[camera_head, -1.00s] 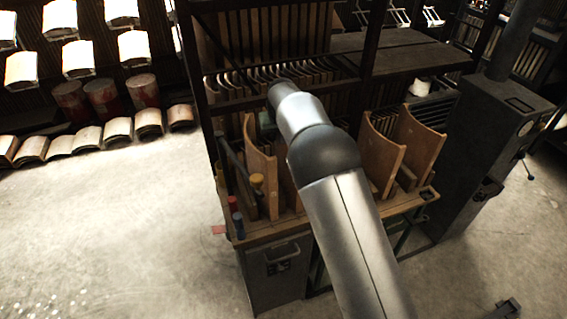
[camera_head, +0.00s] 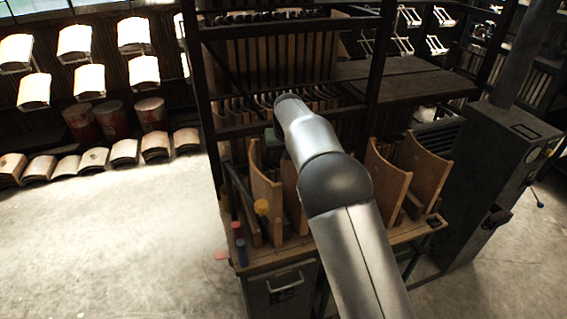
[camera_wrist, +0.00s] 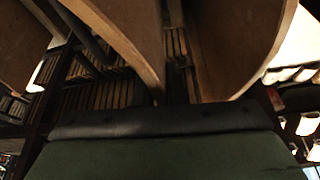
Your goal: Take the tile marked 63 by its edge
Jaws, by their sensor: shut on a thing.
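My gripper (camera_head: 272,138) is mostly hidden behind my arm, at the tops of the left tiles. In the wrist view a dark green gripper part with a black edge (camera_wrist: 155,122) fills the bottom. Curved brown tiles (camera_wrist: 235,45) rise just beyond it. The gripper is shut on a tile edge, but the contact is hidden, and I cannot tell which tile.
The bench (camera_head: 275,252) has dark frame posts (camera_head: 205,120) close to my arm. A dark machine cabinet (camera_head: 490,190) stands on the right. The floor at left (camera_head: 110,240) is clear.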

